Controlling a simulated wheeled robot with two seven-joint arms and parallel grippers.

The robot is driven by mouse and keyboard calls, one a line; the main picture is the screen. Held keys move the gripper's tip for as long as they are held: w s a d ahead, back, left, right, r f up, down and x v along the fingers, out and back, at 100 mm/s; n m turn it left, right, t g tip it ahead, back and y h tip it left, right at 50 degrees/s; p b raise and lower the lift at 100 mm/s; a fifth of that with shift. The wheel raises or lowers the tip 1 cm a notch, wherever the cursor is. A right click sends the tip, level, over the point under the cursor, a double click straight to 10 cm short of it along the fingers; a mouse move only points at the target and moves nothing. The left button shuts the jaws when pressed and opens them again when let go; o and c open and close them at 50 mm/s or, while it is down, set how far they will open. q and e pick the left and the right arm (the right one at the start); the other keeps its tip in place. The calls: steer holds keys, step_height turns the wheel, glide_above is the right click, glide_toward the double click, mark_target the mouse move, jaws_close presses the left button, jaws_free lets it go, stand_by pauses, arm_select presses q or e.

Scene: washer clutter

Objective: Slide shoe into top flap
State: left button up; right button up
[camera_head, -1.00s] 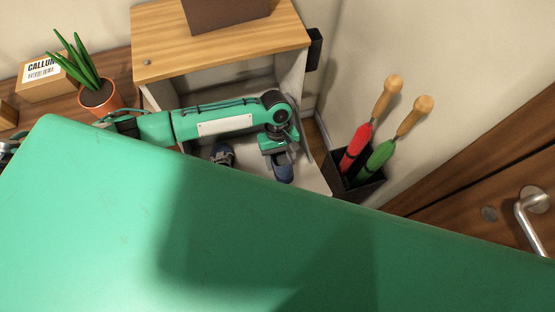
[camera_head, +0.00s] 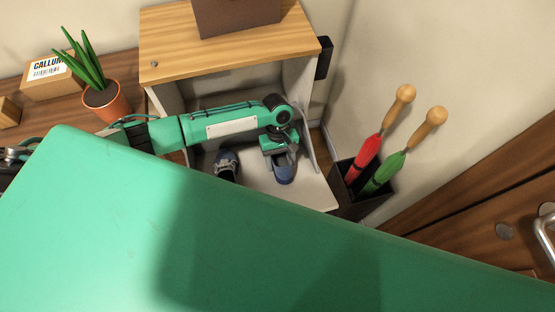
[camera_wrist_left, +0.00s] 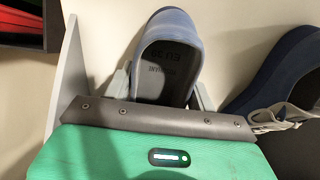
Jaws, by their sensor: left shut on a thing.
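A blue shoe (camera_head: 283,175) with a dark insole is in my left gripper (camera_head: 284,155). In the wrist view the shoe (camera_wrist_left: 168,42) points away from me, its heel end between the gripper's fingers (camera_wrist_left: 165,90). A second blue shoe (camera_head: 227,163) with straps lies to the left on the pale open flap (camera_head: 256,181); it also shows at the right of the wrist view (camera_wrist_left: 282,72). The held shoe is over the right part of the flap; I cannot tell whether it touches it. My right gripper is not in view.
The flap belongs to a cabinet with a wooden top (camera_head: 225,42) bearing a brown box (camera_head: 235,15). An umbrella holder (camera_head: 355,190) stands close to the right. A potted plant (camera_head: 105,100) and a labelled box (camera_head: 52,78) are at left. My green body hides the foreground.

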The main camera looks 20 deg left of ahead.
arm_select(q)
steer(key=o, duration=1.2)
steer(key=v, duration=1.2)
steer(key=shift+a+r, duration=0.1)
steer(key=shift+s, duration=0.1)
